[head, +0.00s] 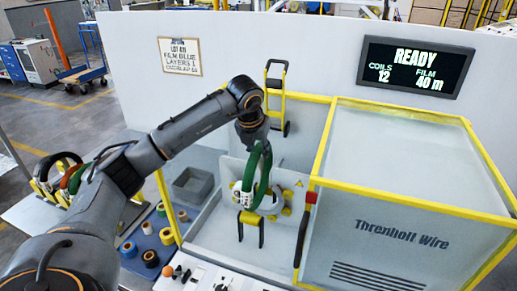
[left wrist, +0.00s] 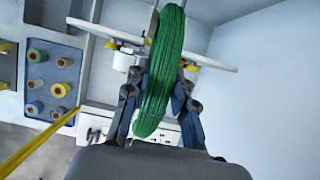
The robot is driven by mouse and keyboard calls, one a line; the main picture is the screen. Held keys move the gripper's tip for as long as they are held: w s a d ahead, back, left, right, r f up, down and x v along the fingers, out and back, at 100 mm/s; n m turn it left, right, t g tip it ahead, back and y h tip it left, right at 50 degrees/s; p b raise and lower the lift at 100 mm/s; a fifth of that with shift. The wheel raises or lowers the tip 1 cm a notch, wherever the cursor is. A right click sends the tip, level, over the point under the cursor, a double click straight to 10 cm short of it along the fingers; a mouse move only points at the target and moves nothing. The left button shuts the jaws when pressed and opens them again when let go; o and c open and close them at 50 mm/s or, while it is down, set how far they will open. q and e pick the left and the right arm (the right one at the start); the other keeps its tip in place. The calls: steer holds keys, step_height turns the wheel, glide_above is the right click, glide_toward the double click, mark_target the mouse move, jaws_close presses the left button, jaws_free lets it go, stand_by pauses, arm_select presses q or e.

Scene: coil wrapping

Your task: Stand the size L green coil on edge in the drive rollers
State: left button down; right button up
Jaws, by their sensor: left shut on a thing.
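The green coil (head: 249,172) hangs upright on edge inside the machine bay, and it fills the middle of the left wrist view (left wrist: 163,75). My left gripper (head: 262,150) is shut on the coil's upper part; its two dark fingers flank the coil in the left wrist view. The drive rollers (head: 246,217), with yellow parts, lie at the coil's lower end. I cannot tell whether the coil touches them. A size mark on the coil is not readable. My right gripper is not in view.
The yellow-framed clear guard (head: 410,150) stands right of the rollers. A grey bin (head: 193,187) sits to their left. Film rolls stand on a blue mat (head: 135,262) at the front left. More coils (head: 75,178) stand on a rack at the far left. A display (head: 417,67) reads READY.

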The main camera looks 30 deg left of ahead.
arm_select(q)
steer(key=shift+f+b, duration=0.5)
stand_by(0.8)
steer(key=c, duration=1)
jaws_free()
steer(key=shift+c, duration=0.2)
steer(key=shift+s+f, duration=0.1)
steer(key=shift+f, duration=0.1)
steer(key=v, duration=1.2)
steer(key=shift+r, duration=0.15)
